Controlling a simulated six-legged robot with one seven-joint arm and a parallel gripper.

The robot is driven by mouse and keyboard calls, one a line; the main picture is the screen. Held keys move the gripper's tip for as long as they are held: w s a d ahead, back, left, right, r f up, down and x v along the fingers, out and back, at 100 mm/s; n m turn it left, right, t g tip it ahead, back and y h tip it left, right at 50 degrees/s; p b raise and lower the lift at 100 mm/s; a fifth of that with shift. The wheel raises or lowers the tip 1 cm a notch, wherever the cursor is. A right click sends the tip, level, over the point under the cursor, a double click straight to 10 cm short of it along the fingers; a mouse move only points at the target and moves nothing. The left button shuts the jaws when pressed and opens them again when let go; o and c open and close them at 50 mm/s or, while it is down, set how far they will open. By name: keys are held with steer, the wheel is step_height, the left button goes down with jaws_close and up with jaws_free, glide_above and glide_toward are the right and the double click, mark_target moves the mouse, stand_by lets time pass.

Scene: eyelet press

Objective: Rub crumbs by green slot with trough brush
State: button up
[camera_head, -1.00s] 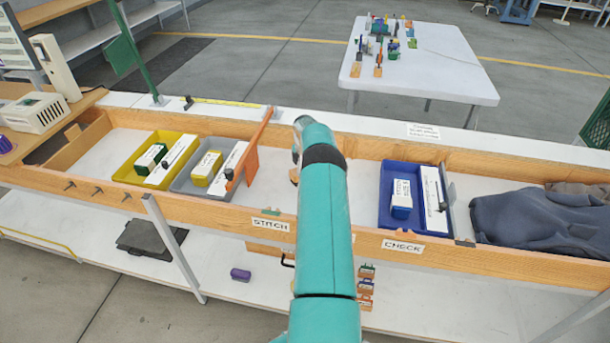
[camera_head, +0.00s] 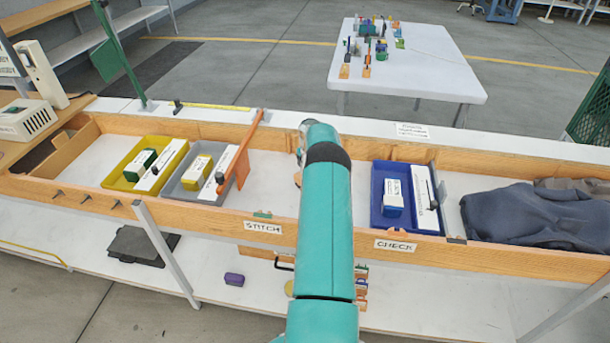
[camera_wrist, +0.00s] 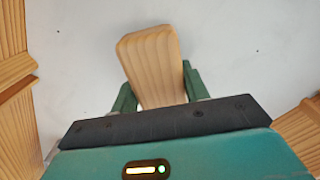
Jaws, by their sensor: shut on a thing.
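My gripper (camera_wrist: 155,90) is shut on a pale wooden block-like handle (camera_wrist: 150,62) in the wrist view, with a green finger on each side. It looks like the trough brush's handle; no bristles show. White trough floor lies beyond it, with wooden walls at the sides. In the head view my teal arm reaches over the wooden trough (camera_head: 190,212) and hides the gripper and the brush. A small green mark (camera_head: 262,214) sits on the trough's front wall above the STITCH label (camera_head: 263,228); I cannot tell whether it is the green slot. I can make out no crumbs.
Left of my arm are a yellow tray (camera_head: 118,178), a grey tray (camera_head: 180,190) and an orange divider (camera_head: 241,165). Right of it are a blue tray (camera_head: 378,200) and dark cloth (camera_head: 530,215). Bare trough floor lies between the orange divider and the arm.

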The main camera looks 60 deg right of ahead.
steer(key=shift+s+d+f, duration=0.1)
steer(key=shift+s+d, duration=0.25)
steer(key=shift+s, duration=0.5)
steer(key=shift+s+d+r, duration=0.1)
steer(key=shift+s+d, duration=0.2)
steer(key=shift+s, duration=0.55)
steer(key=shift+s+d+f, duration=0.1)
steer(key=shift+s+d, duration=0.25)
steer(key=shift+s, duration=0.5)
steer(key=shift+w+d, duration=0.2)
steer(key=shift+d, duration=0.3)
steer(key=shift+w+d, duration=0.2)
steer(key=shift+d, duration=0.25)
steer(key=shift+w+a, duration=0.4)
steer(key=shift+w, duration=0.5)
steer(key=shift+w+a, duration=0.35)
steer(key=shift+w, duration=0.55)
steer(key=shift+w+a, duration=0.4)
steer(key=shift+w, duration=0.5)
steer(key=shift+w+a, duration=0.3)
steer(key=shift+w, duration=0.45)
steer(key=shift+w+a, duration=0.35)
steer(key=shift+w, duration=0.4)
steer(key=shift+w+a, duration=0.3)
steer(key=shift+w, duration=0.45)
steer(key=shift+r, duration=0.2)
steer(key=shift+r, duration=3)
steer(key=shift+r, duration=1.5)
